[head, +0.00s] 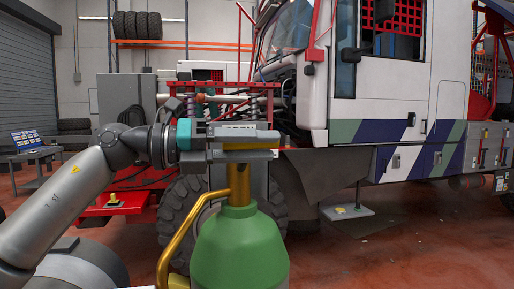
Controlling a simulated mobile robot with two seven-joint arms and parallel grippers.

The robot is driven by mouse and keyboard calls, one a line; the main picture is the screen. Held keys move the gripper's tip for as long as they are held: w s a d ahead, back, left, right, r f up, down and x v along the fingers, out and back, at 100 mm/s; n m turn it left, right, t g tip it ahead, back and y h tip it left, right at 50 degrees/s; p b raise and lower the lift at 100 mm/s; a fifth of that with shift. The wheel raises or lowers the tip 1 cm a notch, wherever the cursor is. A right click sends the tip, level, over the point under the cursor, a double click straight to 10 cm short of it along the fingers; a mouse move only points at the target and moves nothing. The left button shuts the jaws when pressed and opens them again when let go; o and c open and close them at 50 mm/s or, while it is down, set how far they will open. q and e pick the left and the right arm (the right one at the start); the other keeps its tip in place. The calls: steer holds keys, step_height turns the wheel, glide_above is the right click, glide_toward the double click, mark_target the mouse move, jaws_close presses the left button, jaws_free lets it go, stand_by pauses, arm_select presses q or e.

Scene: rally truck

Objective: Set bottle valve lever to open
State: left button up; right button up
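A green bottle (240,250) stands upright close in front of me, with a brass-yellow neck (238,182) rising from its top. My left gripper (240,144) comes in from the left, level, at the top of this neck. Its fingers cover most of the valve. A yellow piece shows between the upper and lower grey parts of the gripper; whether it is the valve lever, and whether the fingers press on it, I cannot tell. The lever's position is hidden. My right gripper is not in view.
A curved yellow handrail (178,240) runs beside the bottle's left side. Behind stands a white, blue and green truck (395,110) with a large tyre (180,215). A workbench (38,155) is at the far left. Red floor is open at the right.

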arm_select(q)
steer(key=shift+o, duration=1.3)
steer(key=shift+w+a+r+t, duration=0.15)
steer(key=shift+a+r+t, duration=0.05)
steer(key=shift+r, duration=0.2)
steer(key=shift+w+a+r+t, duration=0.15)
steer(key=shift+a+r+t, duration=0.05)
steer(key=shift+r, duration=0.2)
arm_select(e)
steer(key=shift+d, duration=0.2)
arm_select(q)
steer(key=shift+a+f+b, duration=0.15)
steer(key=shift+a+b, duration=0.15)
steer(key=shift+a, duration=0.05)
steer(key=v, duration=0.1)
steer(key=b+v, duration=0.1)
steer(key=v, duration=0.1)
steer(key=b+v, duration=0.1)
steer(key=shift+a+f, duration=0.3)
steer(key=shift+a, duration=0.05)
steer(key=b+v, duration=0.2)
steer(key=v, duration=0.7)
steer(key=shift+s+g, duration=0.4)
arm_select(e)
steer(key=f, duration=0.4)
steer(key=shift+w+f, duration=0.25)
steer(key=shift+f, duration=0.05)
arm_select(q)
steer(key=shift+a+f, duration=0.1)
steer(key=shift+f, duration=0.05)
